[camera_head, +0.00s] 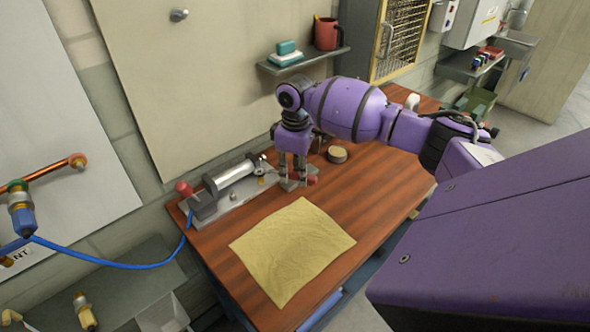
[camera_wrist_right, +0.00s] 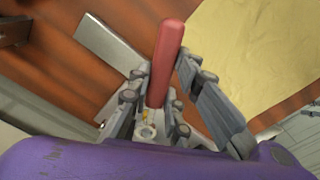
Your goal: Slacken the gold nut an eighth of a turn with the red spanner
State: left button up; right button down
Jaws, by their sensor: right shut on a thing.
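My right gripper (camera_head: 293,186) is low over the bench beside the end of a silver cylinder unit (camera_head: 232,182). It is shut on the red spanner, whose red handle end (camera_head: 312,180) shows beside the fingers. In the right wrist view the red spanner (camera_wrist_right: 167,55) sticks out from between the fingers of the right gripper (camera_wrist_right: 160,85). A small gold-coloured piece (camera_head: 261,181), perhaps the gold nut, shows near the cylinder's end. I cannot tell whether the spanner's head is around it; the fingers hide that area. My left gripper is out of view.
A yellow cloth (camera_head: 292,250) lies on the wooden bench (camera_head: 375,180). A round tin (camera_head: 337,154) stands behind the gripper. A blue hose (camera_head: 110,264) runs from the unit's left end. A wall shelf (camera_head: 305,61) holds a red mug (camera_head: 327,34).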

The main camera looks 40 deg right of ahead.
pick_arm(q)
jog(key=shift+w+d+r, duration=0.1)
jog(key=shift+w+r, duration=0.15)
pick_arm(e)
jog(key=shift+r, duration=0.1)
dwell(0.7)
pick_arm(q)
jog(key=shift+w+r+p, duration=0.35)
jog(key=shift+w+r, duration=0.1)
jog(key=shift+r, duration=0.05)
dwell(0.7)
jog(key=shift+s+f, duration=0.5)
pick_arm(e)
jog(key=shift+f, duration=1.8)
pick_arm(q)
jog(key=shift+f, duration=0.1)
pick_arm(e)
jog(key=shift+w+d+f+n+b, duration=0.1)
jog(key=shift+w+d+n+b, duration=0.25)
jog(key=shift+n+b, duration=0.2)
jog(key=shift+w+d+n+b, duration=0.3)
jog(key=shift+w+d+n, duration=0.1)
jog(key=shift+n, duration=0.15)
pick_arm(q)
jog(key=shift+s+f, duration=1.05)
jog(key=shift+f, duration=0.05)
